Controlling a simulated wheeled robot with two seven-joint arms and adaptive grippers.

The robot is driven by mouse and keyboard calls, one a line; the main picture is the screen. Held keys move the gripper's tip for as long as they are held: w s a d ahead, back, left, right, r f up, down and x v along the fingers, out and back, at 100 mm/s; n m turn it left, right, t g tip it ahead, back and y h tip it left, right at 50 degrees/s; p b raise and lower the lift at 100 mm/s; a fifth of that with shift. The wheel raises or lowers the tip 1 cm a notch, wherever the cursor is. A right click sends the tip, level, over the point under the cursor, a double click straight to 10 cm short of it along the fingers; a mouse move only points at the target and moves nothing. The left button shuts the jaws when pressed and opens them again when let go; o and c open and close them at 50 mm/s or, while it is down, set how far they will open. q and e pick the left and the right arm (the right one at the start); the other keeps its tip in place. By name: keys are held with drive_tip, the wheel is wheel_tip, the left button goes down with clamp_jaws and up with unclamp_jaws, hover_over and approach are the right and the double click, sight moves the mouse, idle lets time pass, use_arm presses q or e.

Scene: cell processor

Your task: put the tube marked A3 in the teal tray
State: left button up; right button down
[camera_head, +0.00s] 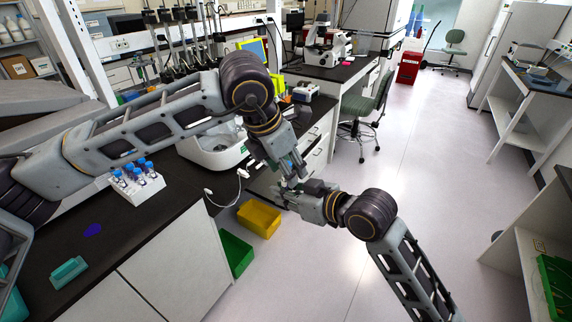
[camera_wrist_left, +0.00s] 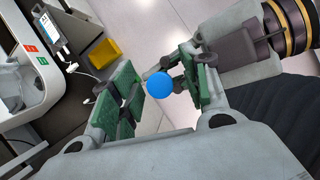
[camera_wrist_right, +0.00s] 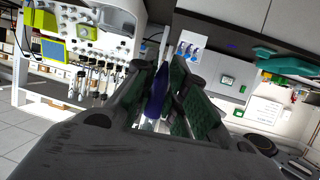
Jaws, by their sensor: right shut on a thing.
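A blue-capped tube (camera_wrist_left: 160,85) is held in my right gripper (camera_head: 302,192). In the right wrist view the dark blue-purple tube (camera_wrist_right: 157,92) sits between the right gripper's pads. My left gripper (camera_head: 288,166) is close above the right one, and its spread fingers stand on both sides of the blue cap. The tube's marking cannot be read. A small teal tray (camera_head: 68,272) lies on the dark bench at the lower left. A white rack (camera_head: 138,193) with several blue-capped tubes stands on the bench behind it.
A purple patch (camera_head: 92,230) lies on the bench near the rack. A white machine (camera_head: 215,150) stands at the bench's far end. A yellow bin (camera_head: 259,217) and a green bin (camera_head: 236,254) are on the floor below the grippers.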

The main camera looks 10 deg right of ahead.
use_arm(q)
clamp_jaws()
use_arm(e)
drive_tip(key=c, duration=1.4)
unclamp_jaws()
drive_tip(key=shift+o, duration=0.2)
